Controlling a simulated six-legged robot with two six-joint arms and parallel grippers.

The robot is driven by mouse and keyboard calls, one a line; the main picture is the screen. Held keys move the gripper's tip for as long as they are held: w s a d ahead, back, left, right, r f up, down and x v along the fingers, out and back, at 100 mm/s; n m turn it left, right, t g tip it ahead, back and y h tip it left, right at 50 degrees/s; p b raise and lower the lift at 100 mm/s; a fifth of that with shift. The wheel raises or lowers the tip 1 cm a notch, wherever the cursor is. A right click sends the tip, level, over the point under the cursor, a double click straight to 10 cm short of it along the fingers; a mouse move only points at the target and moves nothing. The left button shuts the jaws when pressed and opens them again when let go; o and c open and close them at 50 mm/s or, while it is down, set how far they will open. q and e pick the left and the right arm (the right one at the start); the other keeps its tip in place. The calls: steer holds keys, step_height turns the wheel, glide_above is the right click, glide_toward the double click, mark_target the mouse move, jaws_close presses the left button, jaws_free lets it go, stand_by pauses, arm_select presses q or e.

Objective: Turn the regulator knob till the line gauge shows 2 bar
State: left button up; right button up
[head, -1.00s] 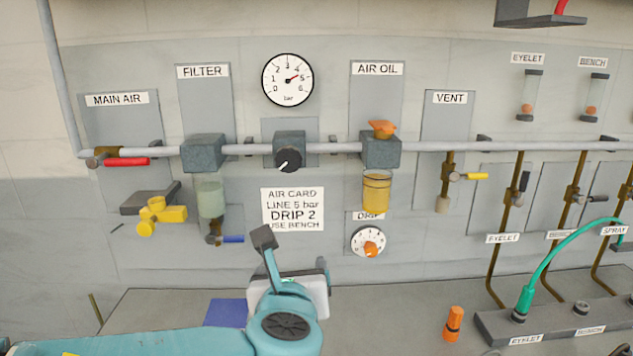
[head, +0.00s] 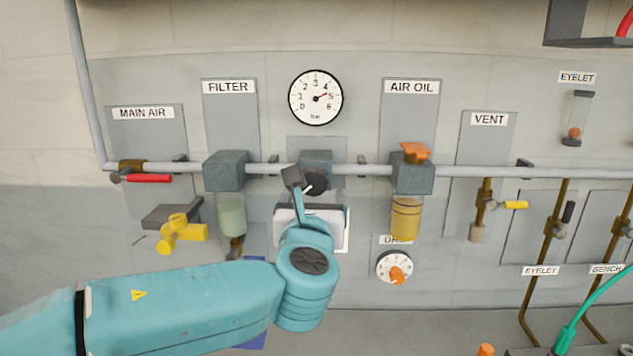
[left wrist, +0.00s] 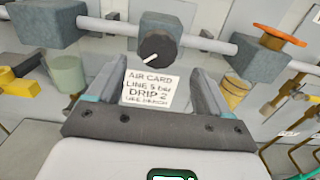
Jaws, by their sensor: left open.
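The black regulator knob (head: 316,182) with a white pointer line sits on the grey regulator block (head: 316,159) on the pipe. In the left wrist view the knob (left wrist: 155,46) lies just beyond and between the fingertips, its pointer line aimed down-left. The round line gauge (head: 316,98) above has its red needle between 4 and 5 bar. My left gripper (head: 314,192) is open and empty, in front of and slightly below the knob, partly hiding it in the head view. In the left wrist view both fingers (left wrist: 156,75) stand apart. My right gripper is out of view.
The air card (left wrist: 150,88) reads line 5 bar, drip 2. The filter (head: 226,171) is left of the regulator and the air oil unit (head: 412,174) right. The drip dial (head: 395,266) is below right. The main air valve has a red handle (head: 149,178).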

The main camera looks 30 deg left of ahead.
mark_target(313, 186)
arm_select(q)
steer(key=p+x, duration=0.1)
steer(key=x, duration=0.4)
steer(key=shift+w+a, duration=0.15)
steer(key=shift+a, duration=0.05)
steer(key=shift+w, duration=0.25)
steer(key=shift+s+r, duration=0.15)
steer(key=shift+s, duration=0.3)
steer(key=shift+w, duration=0.3)
steer(key=c, duration=1)
